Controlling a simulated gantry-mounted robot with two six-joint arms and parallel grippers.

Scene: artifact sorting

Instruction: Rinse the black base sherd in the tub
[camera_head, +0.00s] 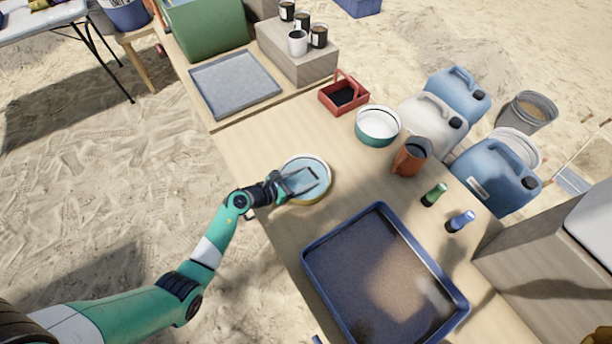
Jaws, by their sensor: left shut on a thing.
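The round tub (327,188) with pale blue water stands near the left edge of the wooden table. My left gripper (307,180) reaches over it from the left, with its fingers above or in the water. It is shut on a small dark piece, which looks like the black base sherd (311,173). The sherd is small and partly covered by the fingers. I cannot tell whether it touches the water. My right gripper is not in view.
A large blue-rimmed tray (333,290) lies in front. Behind the tub are a white-and-green bowl (378,137), a brown jug (404,160) and a red caddy (331,98). Green (434,194) and blue (460,221) bottles stand right. A grey tray (236,85) lies farther back.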

